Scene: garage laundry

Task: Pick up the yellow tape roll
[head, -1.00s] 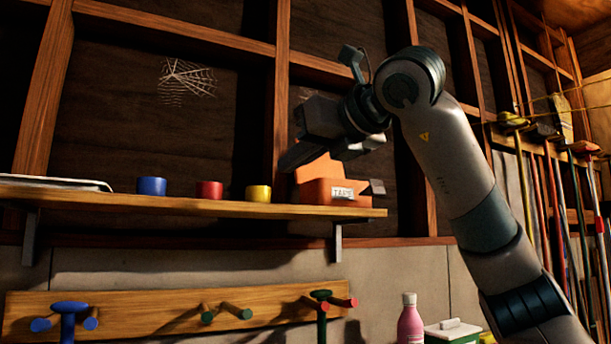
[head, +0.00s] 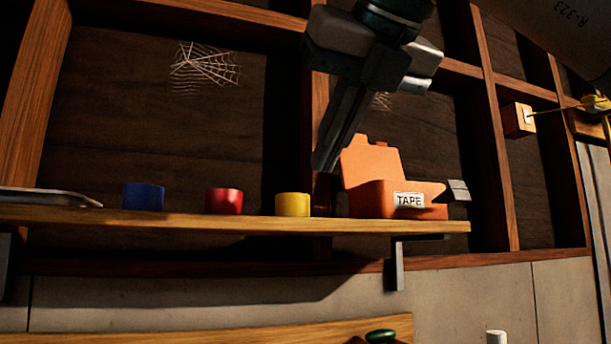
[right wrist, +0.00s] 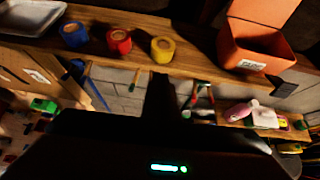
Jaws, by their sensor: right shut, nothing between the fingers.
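The yellow tape roll (head: 292,204) stands on the wooden shelf (head: 240,222), between the red tape roll (head: 224,200) and the orange TAPE box (head: 372,198). It also shows in the right wrist view (right wrist: 162,48), beyond the fingers. My right gripper (head: 325,165) is shut and empty, pointing down, above and a little right of the yellow roll and apart from it. In the right wrist view the dark fingers (right wrist: 158,95) show below the yellow roll. My left gripper is not in view.
A blue tape roll (head: 143,196) stands left of the red one. A grey tray (head: 45,198) lies at the shelf's left end. The orange box has its lid open, close to my right fingers. A peg rail (head: 230,337) runs below the shelf.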

